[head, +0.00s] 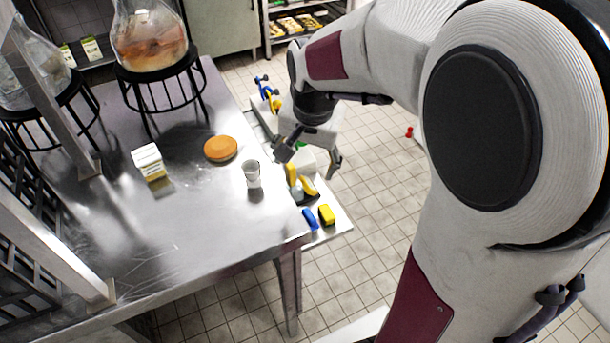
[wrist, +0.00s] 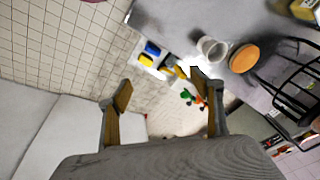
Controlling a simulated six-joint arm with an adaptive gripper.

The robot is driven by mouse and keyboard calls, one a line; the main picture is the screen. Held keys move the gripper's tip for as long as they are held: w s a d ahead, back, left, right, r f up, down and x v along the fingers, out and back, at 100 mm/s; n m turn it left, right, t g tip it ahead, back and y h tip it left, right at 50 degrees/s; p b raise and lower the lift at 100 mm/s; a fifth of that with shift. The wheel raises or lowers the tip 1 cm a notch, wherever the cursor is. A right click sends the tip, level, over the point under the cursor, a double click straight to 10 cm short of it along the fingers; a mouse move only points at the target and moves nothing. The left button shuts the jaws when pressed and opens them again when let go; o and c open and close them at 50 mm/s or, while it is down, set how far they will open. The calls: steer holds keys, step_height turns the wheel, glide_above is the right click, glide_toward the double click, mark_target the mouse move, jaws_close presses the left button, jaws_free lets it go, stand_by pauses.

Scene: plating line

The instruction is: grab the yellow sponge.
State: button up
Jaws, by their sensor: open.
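The yellow sponge (head: 326,214) appears as a small yellow block at the near end of a low white surface (head: 337,229), beside the steel table's edge. It also shows in the wrist view (wrist: 146,61), beside a blue block (wrist: 152,47). My gripper (head: 308,160) is open, with nothing seen between its fingers, above the far part of that low surface and apart from the sponge. In the wrist view my gripper's fingers (wrist: 158,84) are spread wide, and the sponge shows beyond them.
Yellow banana-like items (head: 308,186) lie on the low surface between my gripper and the sponge. The steel table (head: 200,235) stands close on the left, with a white cup (head: 252,174) near its edge and an orange disc (head: 221,148). Tiled floor (head: 385,200) is open to the right.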

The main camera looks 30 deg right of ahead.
steer(key=w+d+f+m+g, duration=0.1)
steer(key=w+d+f+m, duration=0.15)
steer(key=f, duration=0.25)
steer(key=w+d+f+m, duration=0.2)
steer(key=w+d+f, duration=0.15)
steer(key=f, duration=0.25)
steer(key=m+g, duration=0.2)
steer(key=m, duration=0.3)
glide_above(327, 211)
steer(key=shift+y, duration=0.3)
steer(key=f, duration=1.6)
steer(key=shift+w+a, duration=0.15)
steer(key=shift+a, duration=0.2)
steer(key=shift+d+f, duration=0.2)
steer(key=shift+f, duration=0.45)
steer(key=shift+f, duration=1.25)
steer(key=shift+f, duration=0.1)
steer(key=shift+d+f, duration=0.1)
steer(key=shift+f, duration=2.4)
